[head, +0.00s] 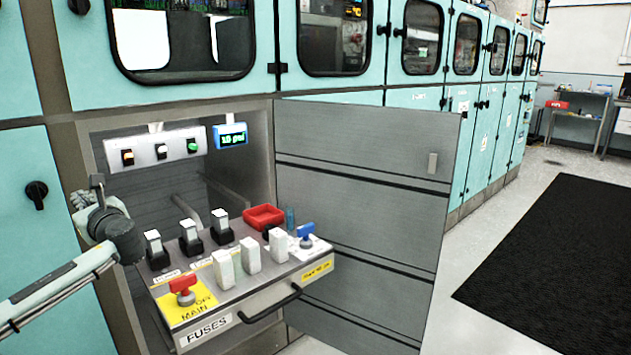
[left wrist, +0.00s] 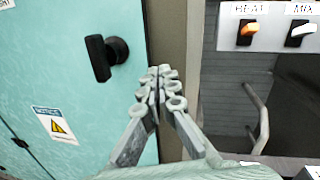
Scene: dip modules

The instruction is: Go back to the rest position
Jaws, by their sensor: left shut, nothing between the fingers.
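My left gripper (head: 97,183) is in front of the teal cabinet, at the left edge of the open bay. In the left wrist view its fingers (left wrist: 160,78) are shut with nothing between them, pointing at the cabinet's frame between a teal door and the bay. It is left of the pulled-out fuse drawer (head: 243,310) and apart from the switches. My left arm comes in from the lower left. My right gripper is not in view.
The drawer holds a red MAIN switch (head: 182,290), several white modules, a red tray (head: 263,217) and a blue switch (head: 306,234). A grey bay door (head: 360,200) stands open to the right. A black door knob (left wrist: 104,58) is close left of the fingers.

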